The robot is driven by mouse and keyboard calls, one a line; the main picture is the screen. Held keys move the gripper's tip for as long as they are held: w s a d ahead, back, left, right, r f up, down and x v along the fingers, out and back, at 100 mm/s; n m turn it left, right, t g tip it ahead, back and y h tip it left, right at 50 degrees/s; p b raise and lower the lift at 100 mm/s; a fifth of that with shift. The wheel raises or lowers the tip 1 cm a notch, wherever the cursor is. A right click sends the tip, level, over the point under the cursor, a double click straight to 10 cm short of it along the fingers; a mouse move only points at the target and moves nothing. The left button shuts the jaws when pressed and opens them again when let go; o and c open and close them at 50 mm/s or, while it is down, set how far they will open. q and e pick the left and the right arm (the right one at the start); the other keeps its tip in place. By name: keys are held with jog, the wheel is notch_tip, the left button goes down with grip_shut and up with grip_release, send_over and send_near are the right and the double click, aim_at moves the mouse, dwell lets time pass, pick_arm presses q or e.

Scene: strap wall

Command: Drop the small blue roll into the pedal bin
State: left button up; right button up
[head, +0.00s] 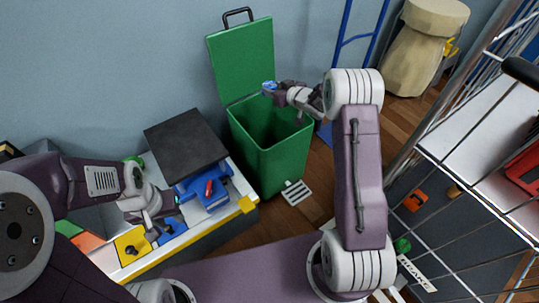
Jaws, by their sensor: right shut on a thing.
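The green pedal bin (275,158) stands on the floor by the wall. Its lid (241,62) is up and its mouth is open, with a grey slatted pedal (295,193) at its foot. My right gripper (270,89) is shut on the small blue roll (268,84). In the picture they overlap the lid's lower right part, above the back of the bin's mouth; the exact height is unclear. My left gripper (160,224) is over the low bench at the left, and its finger gap is not clear.
The bench (221,217) carries a dark box (186,143), a blue vise-like tool (207,190) and yellow and blue plates. A wire rack (462,190) stands at the right. A beige sack (424,45) and a blue frame (345,38) are at the back.

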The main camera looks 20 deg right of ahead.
notch_tip(320, 180, down, 6)
jog(key=b, duration=0.6)
jog(key=shift+b, duration=0.3)
jog(key=o, duration=1.4)
jog(key=p+v, duration=0.4)
jog(key=v, duration=0.5)
jog(key=shift+p, duration=0.4)
jog(key=shift+r, duration=0.1)
